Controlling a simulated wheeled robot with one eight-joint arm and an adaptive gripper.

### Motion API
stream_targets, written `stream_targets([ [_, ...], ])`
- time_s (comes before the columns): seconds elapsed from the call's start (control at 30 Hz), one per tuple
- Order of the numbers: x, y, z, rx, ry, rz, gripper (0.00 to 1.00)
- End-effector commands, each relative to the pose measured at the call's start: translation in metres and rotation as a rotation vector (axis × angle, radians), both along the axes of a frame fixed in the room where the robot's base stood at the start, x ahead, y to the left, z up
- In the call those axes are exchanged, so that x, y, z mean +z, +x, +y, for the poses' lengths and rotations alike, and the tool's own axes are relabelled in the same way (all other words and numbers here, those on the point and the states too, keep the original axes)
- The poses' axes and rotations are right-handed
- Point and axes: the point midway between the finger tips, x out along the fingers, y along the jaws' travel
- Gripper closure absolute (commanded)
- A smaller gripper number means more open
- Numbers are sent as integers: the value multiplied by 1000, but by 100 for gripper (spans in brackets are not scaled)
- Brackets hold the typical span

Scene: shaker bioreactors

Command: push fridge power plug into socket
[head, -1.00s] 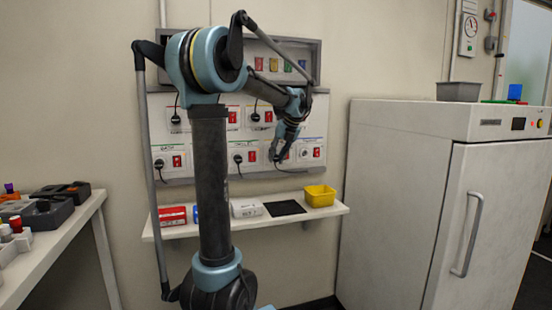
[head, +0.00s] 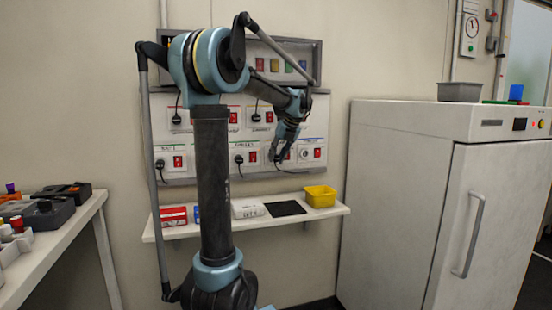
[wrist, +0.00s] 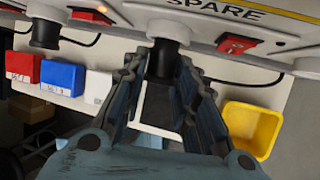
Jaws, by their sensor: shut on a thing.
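My gripper (wrist: 165,90) is shut on a black power plug (wrist: 160,58), with one finger on each side of it. The plug's front end meets the pale round socket (wrist: 166,30) on the panel; I cannot tell how deep it sits. A red switch (wrist: 237,43) is right of this socket, under a label reading SPARE. In the head view my gripper (head: 276,157) is at the lower row of the wall panel, partly hiding that socket. The fridge (head: 400,195), a tall white cabinet, stands right of the panel.
A shelf (head: 328,211) below the panel holds a red box (head: 173,216), a white box (head: 248,208), a black mat (head: 286,208) and a yellow bin (head: 320,196). Other black plugs (head: 239,159) sit in nearby sockets. A cable runs below the socket row.

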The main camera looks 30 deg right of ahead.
Motion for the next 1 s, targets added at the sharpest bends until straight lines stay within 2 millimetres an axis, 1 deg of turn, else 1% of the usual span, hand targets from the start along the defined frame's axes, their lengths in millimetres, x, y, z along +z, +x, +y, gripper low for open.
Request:
stream_targets([
  [0.97, 0, 9, -3, 0, 0, 0, 98],
  [1.0, 0, 9, -3, 0, 0, 0, 69],
])
